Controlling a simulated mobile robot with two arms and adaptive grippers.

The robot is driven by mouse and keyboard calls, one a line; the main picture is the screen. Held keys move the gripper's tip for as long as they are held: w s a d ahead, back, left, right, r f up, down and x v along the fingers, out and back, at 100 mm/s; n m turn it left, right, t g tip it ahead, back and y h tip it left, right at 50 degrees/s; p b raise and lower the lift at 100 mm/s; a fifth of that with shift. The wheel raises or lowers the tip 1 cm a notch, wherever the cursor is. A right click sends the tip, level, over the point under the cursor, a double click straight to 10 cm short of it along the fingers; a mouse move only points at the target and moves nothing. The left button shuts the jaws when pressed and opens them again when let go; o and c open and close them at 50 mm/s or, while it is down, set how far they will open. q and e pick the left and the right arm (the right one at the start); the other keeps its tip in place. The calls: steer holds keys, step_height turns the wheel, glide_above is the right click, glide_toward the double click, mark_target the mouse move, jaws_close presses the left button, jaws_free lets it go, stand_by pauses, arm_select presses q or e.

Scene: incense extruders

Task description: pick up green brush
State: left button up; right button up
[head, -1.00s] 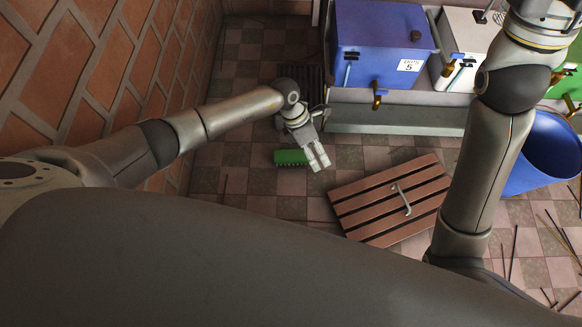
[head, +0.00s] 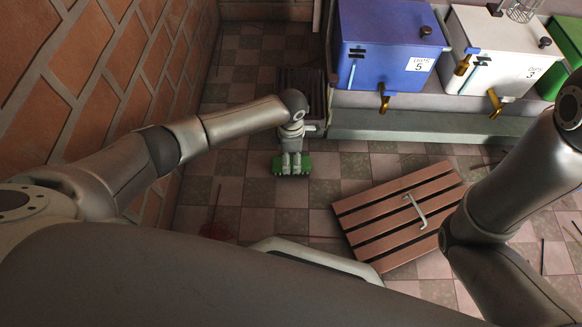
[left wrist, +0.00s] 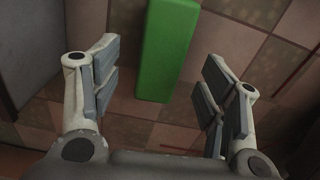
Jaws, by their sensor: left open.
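The green brush (head: 304,164) lies on the checkered tile floor, left of the wooden slatted panel. My left gripper (head: 291,166) is over it in the head view and hides its middle. In the left wrist view the green brush (left wrist: 165,50) runs from the top edge down between the open fingers of my left gripper (left wrist: 160,95). The fingers stand apart on both sides and do not touch it. Its upper end is cut off by the picture edge. My right arm shows at the right of the head view, but its gripper is not visible.
A slatted wooden panel (head: 388,217) with a metal handle lies on the floor right of the brush. A blue extruder box (head: 375,45) and a white one (head: 490,60) stand on a ledge behind. A brick wall (head: 70,80) is at left. Thin sticks lie at right.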

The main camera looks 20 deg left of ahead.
mark_target(291, 163)
arm_select(q)
steer(key=shift+f+b, duration=2.45)
steer(key=shift+f, duration=0.2)
steer(key=shift+r, duration=0.1)
steer(key=c, duration=1.2)
steer(key=shift+r, duration=0.1)
